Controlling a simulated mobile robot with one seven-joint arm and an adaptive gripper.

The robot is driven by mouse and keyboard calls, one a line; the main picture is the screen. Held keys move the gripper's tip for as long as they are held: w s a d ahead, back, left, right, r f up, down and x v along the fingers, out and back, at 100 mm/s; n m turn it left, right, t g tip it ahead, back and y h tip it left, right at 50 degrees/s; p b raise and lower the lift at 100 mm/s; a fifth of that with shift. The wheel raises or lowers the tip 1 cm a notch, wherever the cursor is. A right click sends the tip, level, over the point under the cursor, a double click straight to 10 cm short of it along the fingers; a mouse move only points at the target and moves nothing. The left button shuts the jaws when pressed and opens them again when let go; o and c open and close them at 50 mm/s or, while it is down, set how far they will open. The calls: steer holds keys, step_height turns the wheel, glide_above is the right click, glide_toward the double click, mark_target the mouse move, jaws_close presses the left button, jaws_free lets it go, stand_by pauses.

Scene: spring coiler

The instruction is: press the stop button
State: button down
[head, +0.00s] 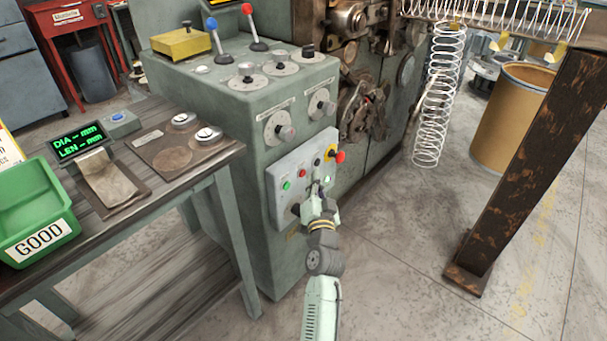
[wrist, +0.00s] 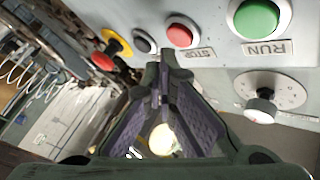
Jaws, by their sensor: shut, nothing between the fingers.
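The red stop button (wrist: 180,36), with a STOP label below it, is on the grey control panel (wrist: 220,50). It also shows in the head view (head: 302,173), between a green button and a black one. My gripper (wrist: 165,68) is shut and empty. In the wrist view its fingertips appear just below and left of the STOP label, with the red button uncovered. In the head view my gripper (head: 317,183) is in front of the panel, below and right of the red button. I cannot tell whether the fingertips touch the panel.
The green RUN button (wrist: 258,18) is right of the stop button. A black button (wrist: 145,42) and a red mushroom button on yellow (wrist: 108,54) are to its left. A dial knob (wrist: 260,108) sits below RUN. A workbench (head: 190,185) stands left of the machine.

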steer(key=shift+a, duration=0.1)
steer(key=shift+w+a, duration=0.25)
steer(key=shift+w+a+p, duration=0.25)
steer(key=shift+a+p, duration=0.1)
steer(key=shift+p, duration=0.1)
stand_by(0.7)
stand_by(0.3)
steer(key=shift+s+d+b, duration=0.5)
steer(key=shift+d+b, duration=0.15)
steer(key=shift+b, duration=0.05)
steer(key=shift+d, duration=0.1)
steer(key=s+d+b, duration=0.1)
steer(key=d+b, duration=0.1)
steer(key=s+d+b, duration=0.1)
steer(key=s+d, duration=0.1)
steer(key=shift+b, duration=0.35)
